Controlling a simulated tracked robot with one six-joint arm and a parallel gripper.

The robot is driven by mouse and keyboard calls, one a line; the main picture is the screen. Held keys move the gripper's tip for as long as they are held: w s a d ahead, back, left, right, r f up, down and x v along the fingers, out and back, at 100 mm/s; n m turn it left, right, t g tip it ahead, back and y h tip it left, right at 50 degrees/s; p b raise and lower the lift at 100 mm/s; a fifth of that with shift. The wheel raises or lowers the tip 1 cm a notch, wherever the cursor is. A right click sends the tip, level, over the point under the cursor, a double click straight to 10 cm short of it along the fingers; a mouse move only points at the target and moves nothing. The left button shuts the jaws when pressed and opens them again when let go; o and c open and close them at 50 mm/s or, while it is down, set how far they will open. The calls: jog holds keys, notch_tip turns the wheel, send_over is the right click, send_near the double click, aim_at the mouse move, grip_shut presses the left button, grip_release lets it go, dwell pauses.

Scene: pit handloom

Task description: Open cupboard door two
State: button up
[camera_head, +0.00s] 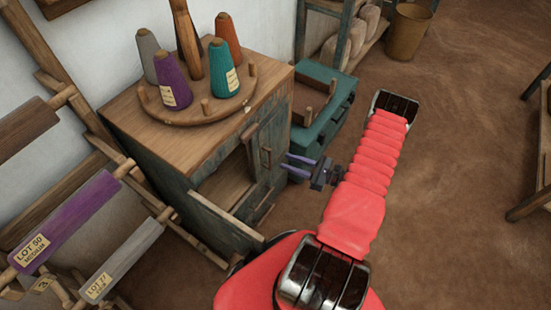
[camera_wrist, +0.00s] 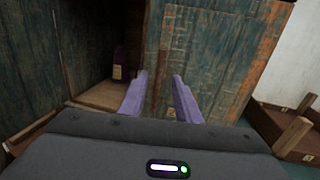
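The cupboard (camera_head: 125,125) has a wooden top and worn teal sides. One door (camera_head: 228,222) stands swung out at the left, with the cavity behind it exposed. The other door (camera_head: 262,150), at the right, looks closed and has an upright handle (camera_head: 266,158). It also shows in the wrist view (camera_wrist: 215,55), with a small unreadable label low down. I cannot read which door is two. My gripper (camera_head: 288,164) is open and empty, its purple fingers pointing at the right door. In the wrist view the fingers (camera_wrist: 160,82) are apart before this door; no handle shows clearly there.
A purple labelled item (camera_wrist: 120,62) stands inside the cupboard. Several yarn cones stand on a round wooden stand (camera_head: 205,115) on top. A teal chest (camera_head: 318,105) stands close at the right. Labelled rollers (camera_head: 65,220) lie at the left. Open floor (camera_head: 460,120) lies at the right.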

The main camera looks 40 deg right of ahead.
aim_at(270, 157)
jog(key=x, duration=0.6)
jog(key=shift+c, duration=0.6)
grip_shut()
jog(key=shift+a, duration=0.3)
jog(key=shift+s+d, duration=0.1)
jog(key=shift+d, duration=0.05)
